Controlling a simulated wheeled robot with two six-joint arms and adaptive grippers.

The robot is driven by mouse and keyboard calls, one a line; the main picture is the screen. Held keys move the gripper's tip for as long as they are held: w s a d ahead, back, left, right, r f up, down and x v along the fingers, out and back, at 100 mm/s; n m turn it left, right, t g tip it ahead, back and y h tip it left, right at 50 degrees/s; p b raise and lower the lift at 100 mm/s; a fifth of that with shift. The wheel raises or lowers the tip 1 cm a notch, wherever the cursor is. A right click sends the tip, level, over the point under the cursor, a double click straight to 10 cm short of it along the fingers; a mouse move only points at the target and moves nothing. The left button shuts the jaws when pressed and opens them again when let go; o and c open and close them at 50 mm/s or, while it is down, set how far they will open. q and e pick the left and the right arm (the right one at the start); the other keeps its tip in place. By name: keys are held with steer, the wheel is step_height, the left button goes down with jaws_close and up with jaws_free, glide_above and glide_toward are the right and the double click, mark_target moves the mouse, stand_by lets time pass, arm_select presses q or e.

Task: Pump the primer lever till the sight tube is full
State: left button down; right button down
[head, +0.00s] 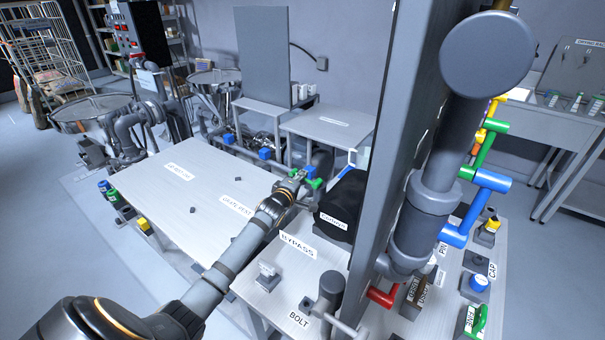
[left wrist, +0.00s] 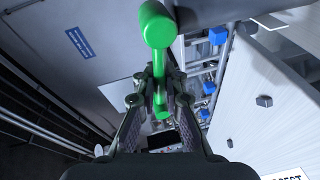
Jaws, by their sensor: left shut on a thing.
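The green lever (left wrist: 157,30) has a rounded knob at its top in the left wrist view, and its bar runs down between my fingers. My left gripper (left wrist: 160,88) is shut on this green lever. In the head view my left gripper (head: 297,184) is far out past the white table, with green parts of the lever (head: 315,184) showing beside it. A blue plate with small writing (left wrist: 80,42) is on the grey wall beside the lever. I cannot make out the sight tube or its level. My right gripper is not in view.
A labelled white table (head: 180,205) lies left of my arm. A bench with a BYPASS label (head: 298,245), a black box (head: 343,207) and a red handle (head: 382,296) stands right. A tall grey post (head: 405,130) blocks the view there. Blue-handled valves (head: 265,153) line pipes behind.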

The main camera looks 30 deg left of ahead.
arm_select(q)
steer(key=shift+a+f+n+p, duration=0.1)
steer(key=shift+f+n+p, duration=0.25)
steer(key=shift+f+n, duration=0.25)
steer(key=shift+s, duration=0.1)
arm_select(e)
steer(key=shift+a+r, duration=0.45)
arm_select(q)
steer(key=c, duration=1.4)
jaws_free()
steer(key=shift+s+r, duration=0.1)
steer(key=shift+r+v, duration=0.15)
steer(key=shift+v, duration=2.85)
steer(key=shift+r+v, duration=0.15)
steer(key=shift+v, duration=2.85)
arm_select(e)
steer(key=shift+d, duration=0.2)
